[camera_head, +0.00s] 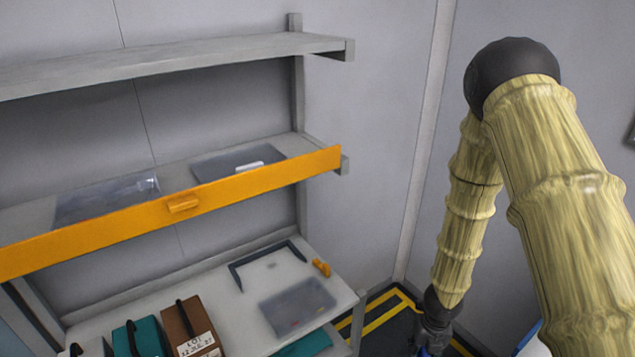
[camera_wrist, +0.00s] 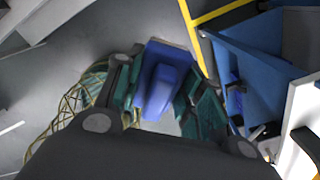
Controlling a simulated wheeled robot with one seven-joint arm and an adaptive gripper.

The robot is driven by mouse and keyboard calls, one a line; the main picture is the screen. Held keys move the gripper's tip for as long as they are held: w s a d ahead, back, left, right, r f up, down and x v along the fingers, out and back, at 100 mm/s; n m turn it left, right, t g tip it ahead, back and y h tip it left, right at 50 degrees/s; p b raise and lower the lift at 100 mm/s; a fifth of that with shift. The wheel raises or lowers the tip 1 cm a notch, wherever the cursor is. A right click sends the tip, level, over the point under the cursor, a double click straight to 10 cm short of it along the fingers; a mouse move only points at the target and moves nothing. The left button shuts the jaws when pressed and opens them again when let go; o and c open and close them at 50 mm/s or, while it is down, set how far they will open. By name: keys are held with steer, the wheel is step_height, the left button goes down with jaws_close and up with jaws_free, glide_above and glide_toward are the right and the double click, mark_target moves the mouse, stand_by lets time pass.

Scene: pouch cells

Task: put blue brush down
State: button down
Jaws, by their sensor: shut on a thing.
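The blue brush (camera_wrist: 160,88) is held between the fingers of my gripper (camera_wrist: 165,95) in the wrist view. The gripper is shut on it, with a dark green finger pad on each side. Grey floor shows around and beyond the brush. In the head view my gripper (camera_head: 432,340) is low at the bottom edge, right of the shelf unit. Only a small bit of blue shows there, and most of the brush is out of the frame.
A shelf unit with an orange front bar (camera_head: 235,190) stands at left. Its lower shelf (camera_head: 235,298) bears a brown box (camera_head: 188,325) and a teal box (camera_head: 140,338). A blue bin (camera_wrist: 255,65) stands right of my gripper in the wrist view, beside a yellow edge (camera_wrist: 220,10).

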steer(key=shift+a, duration=0.2)
steer(key=shift+d, duration=0.1)
steer(key=shift+a+n, duration=0.2)
steer(key=shift+n, duration=0.1)
steer(key=shift+w+a+n, duration=0.2)
steer(key=shift+a+n, duration=0.1)
steer(key=shift+n, duration=0.4)
